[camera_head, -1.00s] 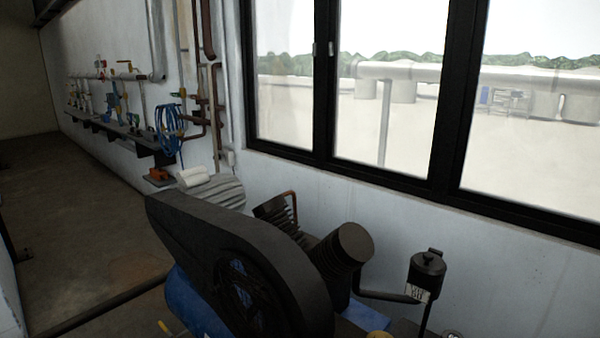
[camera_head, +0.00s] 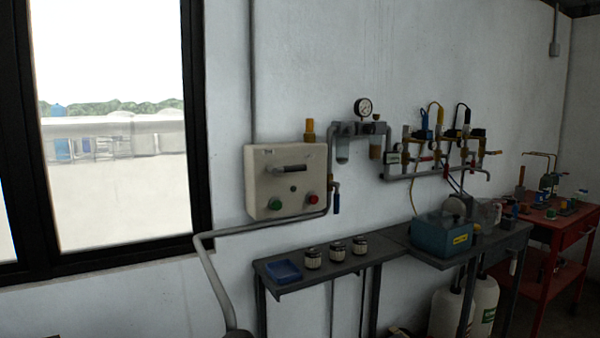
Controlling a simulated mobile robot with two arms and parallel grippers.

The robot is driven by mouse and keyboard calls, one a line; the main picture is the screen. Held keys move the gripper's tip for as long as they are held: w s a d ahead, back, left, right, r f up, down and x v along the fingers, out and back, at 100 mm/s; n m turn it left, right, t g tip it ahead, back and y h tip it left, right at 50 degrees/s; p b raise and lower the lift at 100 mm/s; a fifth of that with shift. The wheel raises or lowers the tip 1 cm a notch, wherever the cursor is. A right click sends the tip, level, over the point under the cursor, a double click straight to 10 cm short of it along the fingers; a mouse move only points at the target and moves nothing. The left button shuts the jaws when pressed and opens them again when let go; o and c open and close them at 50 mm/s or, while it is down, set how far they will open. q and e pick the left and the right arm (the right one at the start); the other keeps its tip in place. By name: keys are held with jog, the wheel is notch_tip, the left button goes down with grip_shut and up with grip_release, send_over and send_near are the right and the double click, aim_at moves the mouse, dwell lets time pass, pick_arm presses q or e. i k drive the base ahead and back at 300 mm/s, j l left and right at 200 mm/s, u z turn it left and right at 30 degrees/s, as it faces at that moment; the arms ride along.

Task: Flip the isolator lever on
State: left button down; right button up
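A beige control box (camera_head: 258,190) is fixed to the white wall, left of the middle of the head view. A dark grey lever handle (camera_head: 287,170) on its upper front lies roughly level; it looks like the isolator lever, but its markings are too small to read. Below it are a green button (camera_head: 275,204) at the left and a red button (camera_head: 312,198) at the right.
A dark bench (camera_head: 330,266) stands below and right of the box, holding a blue tray (camera_head: 284,271) and several small jars. Pipework with a gauge (camera_head: 363,107) runs along the wall. A red cart (camera_head: 568,233) is at far right, a window at left.

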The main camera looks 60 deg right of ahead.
aim_at(302, 167)
jog(key=l+z, duration=0.1)
jog(key=z, duration=1.95)
